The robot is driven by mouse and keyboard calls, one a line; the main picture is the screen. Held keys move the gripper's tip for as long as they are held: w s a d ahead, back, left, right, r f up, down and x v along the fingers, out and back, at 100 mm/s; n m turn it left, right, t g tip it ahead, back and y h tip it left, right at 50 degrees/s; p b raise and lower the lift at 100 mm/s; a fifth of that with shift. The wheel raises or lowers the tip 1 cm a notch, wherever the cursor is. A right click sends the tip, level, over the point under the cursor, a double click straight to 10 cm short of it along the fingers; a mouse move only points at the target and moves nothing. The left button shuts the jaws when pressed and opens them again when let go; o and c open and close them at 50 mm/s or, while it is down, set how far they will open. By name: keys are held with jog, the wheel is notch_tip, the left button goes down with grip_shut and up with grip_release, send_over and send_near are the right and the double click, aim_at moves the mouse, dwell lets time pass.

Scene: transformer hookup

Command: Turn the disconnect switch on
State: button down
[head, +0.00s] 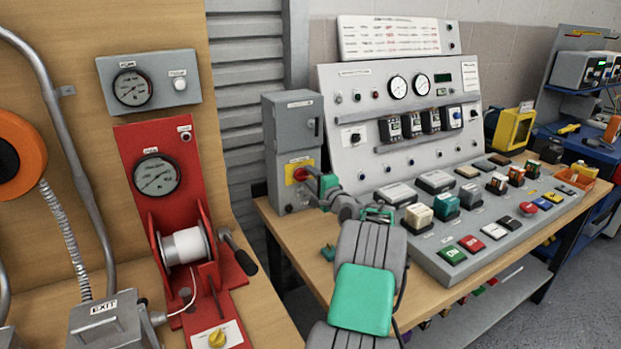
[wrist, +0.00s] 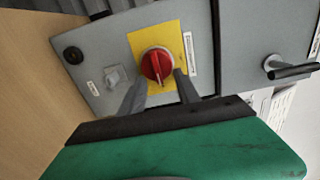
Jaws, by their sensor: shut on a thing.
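The disconnect switch is a grey box (head: 283,135) at the left back of the bench in the head view. A red rotary knob (head: 300,173) sits on a yellow plate (head: 291,167) on its lower front. In the wrist view the red knob (wrist: 157,64) shows near the middle on its yellow plate (wrist: 172,36), its raised grip running roughly up and down. My gripper (head: 315,180) reaches it from the right in the head view. Its two fingers (wrist: 159,76) stand on either side of the knob and are shut on it. The fingertips partly hide its lower edge.
A sloped control console (head: 440,225) with several coloured buttons stands right of the switch box. A red winch panel (head: 160,140) with a black-handled crank (head: 240,255) is at the left. A black handle (wrist: 292,71) sticks out from the box in the wrist view.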

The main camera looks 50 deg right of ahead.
jog(key=c, duration=0.9)
grip_release()
jog(key=v, duration=0.7)
jog(key=shift+s+b, duration=0.3)
jog(key=shift+a, duration=0.1)
